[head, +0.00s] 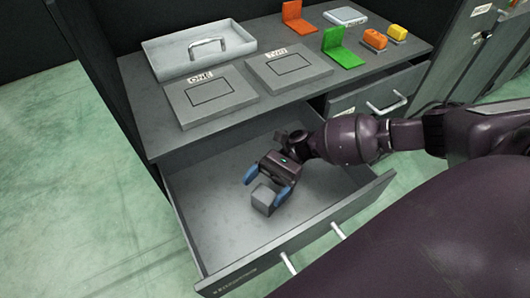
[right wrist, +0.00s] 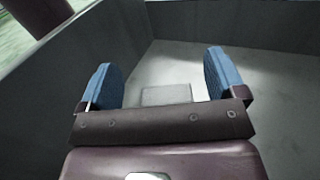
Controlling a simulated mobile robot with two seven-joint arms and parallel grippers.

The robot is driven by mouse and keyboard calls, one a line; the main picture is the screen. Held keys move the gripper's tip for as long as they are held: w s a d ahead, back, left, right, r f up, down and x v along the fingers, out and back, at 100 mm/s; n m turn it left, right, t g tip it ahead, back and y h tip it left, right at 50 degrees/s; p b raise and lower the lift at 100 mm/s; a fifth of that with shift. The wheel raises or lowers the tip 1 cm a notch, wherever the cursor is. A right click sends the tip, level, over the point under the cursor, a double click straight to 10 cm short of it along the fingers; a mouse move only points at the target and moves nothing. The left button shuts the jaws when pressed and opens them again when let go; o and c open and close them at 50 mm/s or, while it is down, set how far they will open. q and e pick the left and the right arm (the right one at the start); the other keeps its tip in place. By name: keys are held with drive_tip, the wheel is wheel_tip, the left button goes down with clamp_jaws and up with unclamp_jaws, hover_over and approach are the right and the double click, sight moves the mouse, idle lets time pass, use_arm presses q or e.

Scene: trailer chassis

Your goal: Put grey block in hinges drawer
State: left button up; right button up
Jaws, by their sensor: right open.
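The grey block (head: 264,198) is a small cube inside the open drawer (head: 218,262) below the worktop. Its top also shows in the right wrist view (right wrist: 166,94), between and beyond the fingers. My right gripper (head: 265,184) is inside the drawer, just behind and above the block. Its two blue fingers (right wrist: 163,80) are spread apart, one to each side of the block, and do not grip it. Whether the block rests fully on the drawer floor is hard to tell. The drawer's label is too small to read. My left gripper is not in view.
The worktop holds a grey tray with a handle (head: 158,57), two labelled grey panels (head: 207,112) (head: 290,84), orange (head: 293,25) and green (head: 341,57) brackets and yellow-orange blocks (head: 375,38). A second drawer (head: 375,98) is slightly open at right. Drawer walls surround my right gripper.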

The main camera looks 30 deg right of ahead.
drive_tip(key=shift+w+r, duration=0.1)
drive_tip(key=shift+r, duration=0.45)
drive_tip(key=shift+w+d+r+p, duration=0.1)
drive_tip(key=shift+d+r+p, duration=0.1)
drive_tip(key=shift+p, duration=0.1)
use_arm(q)
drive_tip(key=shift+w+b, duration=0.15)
drive_tip(key=shift+b, duration=0.35)
use_arm(e)
drive_tip(key=v, duration=0.7)
drive_tip(key=shift+f, duration=0.15)
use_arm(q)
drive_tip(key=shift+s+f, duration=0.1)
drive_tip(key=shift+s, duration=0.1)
